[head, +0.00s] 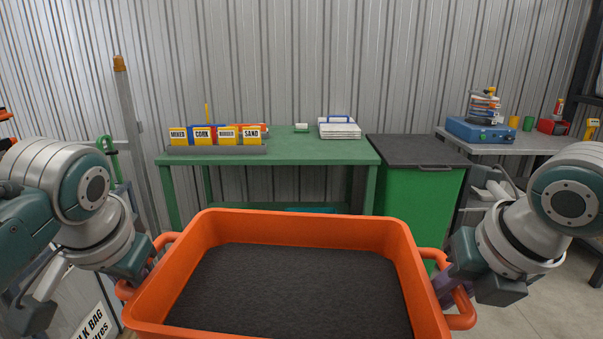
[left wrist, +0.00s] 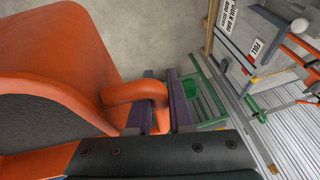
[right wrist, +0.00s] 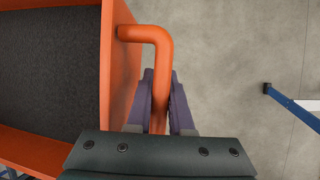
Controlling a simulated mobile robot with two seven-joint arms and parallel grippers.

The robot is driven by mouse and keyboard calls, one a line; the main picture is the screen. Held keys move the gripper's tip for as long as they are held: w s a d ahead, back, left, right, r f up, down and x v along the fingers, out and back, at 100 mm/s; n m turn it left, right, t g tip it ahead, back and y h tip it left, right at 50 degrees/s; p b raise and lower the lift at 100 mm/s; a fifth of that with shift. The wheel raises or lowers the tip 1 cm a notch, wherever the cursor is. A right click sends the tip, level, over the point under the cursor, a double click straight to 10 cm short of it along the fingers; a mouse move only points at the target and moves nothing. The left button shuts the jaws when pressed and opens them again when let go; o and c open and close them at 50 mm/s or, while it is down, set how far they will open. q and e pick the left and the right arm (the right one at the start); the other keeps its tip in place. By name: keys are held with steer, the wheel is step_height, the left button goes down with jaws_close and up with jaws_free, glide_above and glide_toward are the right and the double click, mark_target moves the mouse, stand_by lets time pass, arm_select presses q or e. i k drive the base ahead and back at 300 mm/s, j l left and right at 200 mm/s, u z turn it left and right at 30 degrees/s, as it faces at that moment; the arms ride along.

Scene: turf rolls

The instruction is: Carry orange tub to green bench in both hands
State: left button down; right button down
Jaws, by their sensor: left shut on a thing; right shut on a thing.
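The orange tub (head: 300,226) is close in front of me at the bottom of the head view, with dark granular material (head: 290,290) in it. My left gripper (head: 150,264) is shut on the tub's left handle, which also shows between its fingers in the left wrist view (left wrist: 130,92). My right gripper (head: 448,284) is shut on the right handle, seen in the right wrist view (right wrist: 158,60). The tub looks roughly level. The green bench (head: 300,155) stands beyond it against the corrugated wall. The tub's front edge is cut off in the head view.
On the bench, labelled boxes in a grey rack (head: 217,149) stand at the left, with a small green-and-white item (head: 301,128) mid-back and a white stack (head: 340,130) at the right. A green bin (head: 415,200) with a dark lid adjoins the bench's right side. The bench's front middle is clear.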

mark_target(325, 147)
steer(key=i, duration=3.4)
steer(key=i+z, duration=0.4)
